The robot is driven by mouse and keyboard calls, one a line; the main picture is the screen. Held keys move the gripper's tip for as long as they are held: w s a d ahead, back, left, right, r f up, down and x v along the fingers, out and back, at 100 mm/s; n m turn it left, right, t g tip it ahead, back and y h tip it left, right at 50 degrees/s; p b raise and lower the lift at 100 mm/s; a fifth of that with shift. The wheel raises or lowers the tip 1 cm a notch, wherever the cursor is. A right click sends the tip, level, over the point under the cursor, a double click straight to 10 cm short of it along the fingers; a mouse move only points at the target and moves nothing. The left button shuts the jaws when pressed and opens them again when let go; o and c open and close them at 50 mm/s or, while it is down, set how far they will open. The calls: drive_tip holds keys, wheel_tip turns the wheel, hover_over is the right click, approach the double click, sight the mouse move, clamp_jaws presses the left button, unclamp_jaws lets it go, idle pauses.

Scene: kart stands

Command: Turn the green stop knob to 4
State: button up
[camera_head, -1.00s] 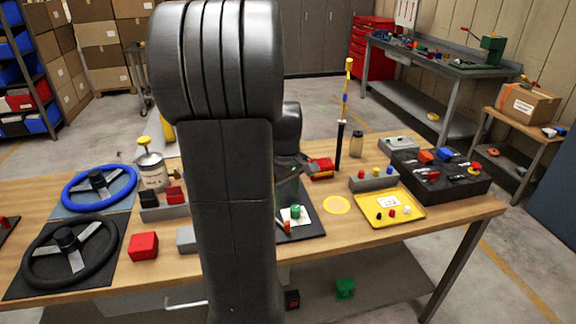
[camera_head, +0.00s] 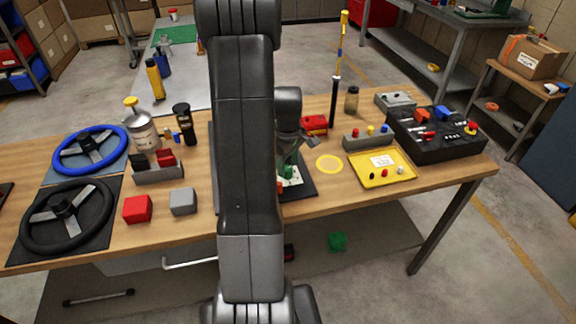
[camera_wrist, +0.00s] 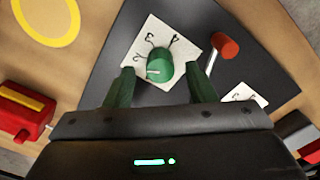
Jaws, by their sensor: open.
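The green stop knob (camera_wrist: 160,67) sits on a white dial card with 2, 3 and 4 visible. A pale line on the knob points left, just below the 2. My gripper (camera_wrist: 161,72) is open, with one green finger on each side of the knob; I cannot tell whether they touch it. In the head view the knob (camera_head: 288,172) is partly hidden below my gripper (camera_head: 291,158). The dark board (camera_wrist: 105,72) carries the card.
A red-topped lever (camera_wrist: 224,46) stands close to the right finger, with another numbered card (camera_wrist: 244,94) beside it. A red box (camera_wrist: 22,112) lies left of the board. A yellow ring (camera_head: 329,164) and yellow tray (camera_head: 382,168) are to the board's right in the head view.

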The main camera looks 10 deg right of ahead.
drive_tip(key=shift+f, duration=0.95)
drive_tip(key=c, duration=1)
